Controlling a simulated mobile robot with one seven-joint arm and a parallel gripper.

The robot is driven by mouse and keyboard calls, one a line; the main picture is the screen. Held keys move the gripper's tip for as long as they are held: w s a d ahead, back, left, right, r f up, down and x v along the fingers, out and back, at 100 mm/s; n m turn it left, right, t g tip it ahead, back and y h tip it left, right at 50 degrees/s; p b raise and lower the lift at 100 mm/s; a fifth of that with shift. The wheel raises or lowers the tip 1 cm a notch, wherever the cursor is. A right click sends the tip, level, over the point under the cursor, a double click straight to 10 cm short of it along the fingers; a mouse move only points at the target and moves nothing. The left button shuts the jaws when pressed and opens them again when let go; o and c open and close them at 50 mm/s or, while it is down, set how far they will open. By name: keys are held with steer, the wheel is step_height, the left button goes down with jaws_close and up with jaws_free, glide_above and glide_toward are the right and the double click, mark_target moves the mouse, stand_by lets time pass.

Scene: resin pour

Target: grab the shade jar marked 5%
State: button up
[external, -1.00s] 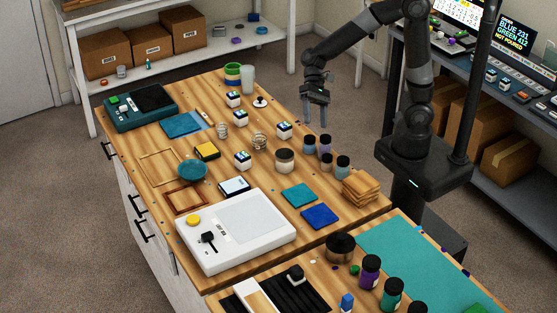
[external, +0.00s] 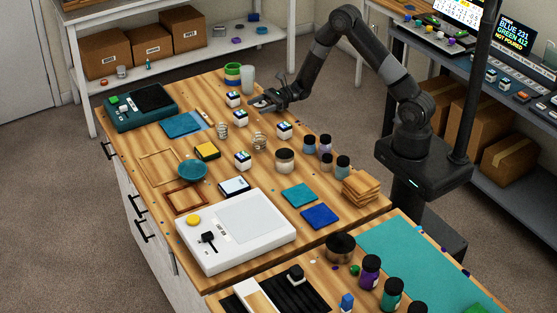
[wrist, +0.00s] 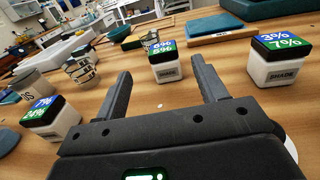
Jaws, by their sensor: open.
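The right jar (wrist: 278,65) reads 3% and 7%. The left jar (wrist: 50,118) reads 7% on blue, with a less clear green figure. My gripper (wrist: 160,78) is open and empty, low over the bench's far end (external: 262,102).
A blue pad (external: 182,125) and teal device (external: 140,107) lie left. Bench between gripper and middle jar looks clear.

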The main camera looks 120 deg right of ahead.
mark_target(236, 114)
steer(key=shift+d+f, duration=0.1)
steer(key=shift+d, duration=0.1)
steer(key=w, duration=0.7)
steer(key=w+a, duration=0.1)
steer(key=w, duration=0.2)
steer(key=shift+w, duration=0.35)
steer(key=c, duration=1.1)
